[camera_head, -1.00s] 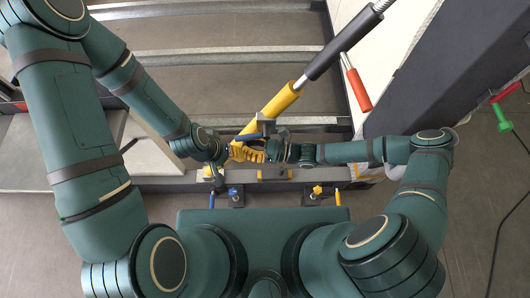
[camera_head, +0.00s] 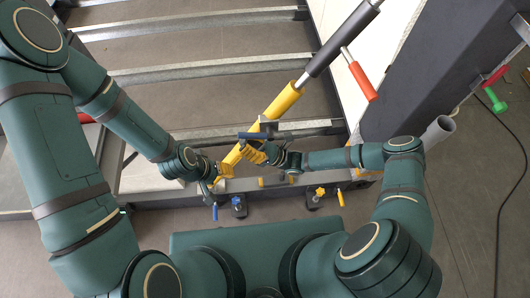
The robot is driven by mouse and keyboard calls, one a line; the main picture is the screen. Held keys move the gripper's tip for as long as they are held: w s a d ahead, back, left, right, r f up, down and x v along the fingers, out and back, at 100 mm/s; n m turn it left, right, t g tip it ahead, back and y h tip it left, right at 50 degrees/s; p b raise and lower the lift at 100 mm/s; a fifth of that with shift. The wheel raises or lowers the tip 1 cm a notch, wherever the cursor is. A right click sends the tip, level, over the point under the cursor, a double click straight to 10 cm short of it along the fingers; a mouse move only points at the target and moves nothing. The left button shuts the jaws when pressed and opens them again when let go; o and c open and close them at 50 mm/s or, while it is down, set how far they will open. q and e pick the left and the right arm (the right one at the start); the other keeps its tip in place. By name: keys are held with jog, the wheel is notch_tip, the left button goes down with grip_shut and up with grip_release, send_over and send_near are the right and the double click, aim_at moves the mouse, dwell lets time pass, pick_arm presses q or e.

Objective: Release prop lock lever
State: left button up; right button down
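The prop is a diagonal strut with a yellow lower tube (camera_head: 283,101), a dark sleeve (camera_head: 341,40) and a bare metal upper end. A lever with a red grip (camera_head: 363,81) sticks out from the dark sleeve, with no gripper near it. A blue lever (camera_head: 256,135) lies across the lower part of the yellow tube. My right gripper (camera_head: 249,153) is just below the blue lever, its yellow fingers close to the tube; contact is unclear. My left gripper (camera_head: 224,171) is at the prop's foot, left of the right gripper. Both sets of fingers blend with the yellow prop.
Grey metal crossbars (camera_head: 215,68) span the frame behind the prop. Small clamps with a blue knob (camera_head: 238,202) and a yellow knob (camera_head: 319,192) sit along the near rail. A dark post (camera_head: 432,65) stands at right, with a green-handled tool (camera_head: 495,101) beyond it.

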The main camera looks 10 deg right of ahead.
jog(key=shift+r, duration=0.15)
dwell(0.6)
jog(key=s+d+f, duration=0.2)
jog(key=d+f, duration=0.2)
jog(key=f, duration=0.8)
jog(key=shift+f+b, duration=0.2)
jog(key=shift+b, duration=0.1)
jog(key=shift+s+d, duration=0.1)
